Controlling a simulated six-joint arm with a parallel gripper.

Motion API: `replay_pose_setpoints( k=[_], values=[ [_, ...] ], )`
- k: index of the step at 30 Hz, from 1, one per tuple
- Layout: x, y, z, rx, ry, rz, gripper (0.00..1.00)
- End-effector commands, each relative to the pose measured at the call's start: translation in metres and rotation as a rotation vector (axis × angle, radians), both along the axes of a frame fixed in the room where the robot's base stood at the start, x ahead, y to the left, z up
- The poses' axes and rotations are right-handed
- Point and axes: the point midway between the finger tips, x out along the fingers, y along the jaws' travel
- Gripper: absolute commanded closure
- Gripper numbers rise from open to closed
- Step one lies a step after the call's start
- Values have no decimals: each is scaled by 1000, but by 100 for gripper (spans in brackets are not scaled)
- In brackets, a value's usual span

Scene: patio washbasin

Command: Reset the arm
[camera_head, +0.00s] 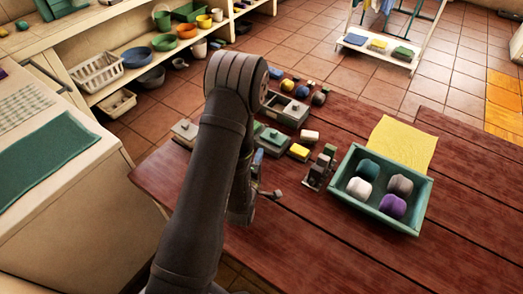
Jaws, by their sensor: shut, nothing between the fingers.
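My arm rises from the bottom of the picture, bends at the top near the table's far left part and folds back down. My gripper (274,194) is low over the left part of the wooden table, beside my arm links. Only a small dark part of it shows; my own arm hides most of the rest. It is shut, and I see nothing held in it.
A teal tray (344,196) holds teal, white, grey and purple lumps. A yellow cloth (402,142) lies behind it. A grey metal item (320,168) stands left of the tray. Several small boxes and blocks crowd the table's far left. The table's right side (470,210) is clear.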

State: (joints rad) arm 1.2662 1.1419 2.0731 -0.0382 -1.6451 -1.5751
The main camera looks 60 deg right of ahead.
Motion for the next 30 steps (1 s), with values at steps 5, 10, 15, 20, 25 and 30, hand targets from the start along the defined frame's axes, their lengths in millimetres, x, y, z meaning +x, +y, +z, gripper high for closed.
replay_pose_setpoints(
  k=[5,10,15,20,25,30],
  values=[
    [0,0,0,0,0,1,100],
    [1,0,0,0,0,2,100],
    [3,-8,0,-1,0,1,100],
    [9,-26,0,-2,-2,0,100],
    [25,-45,0,-1,-1,1,100],
    [43,-41,-1,5,1,-5,100]
  ],
)
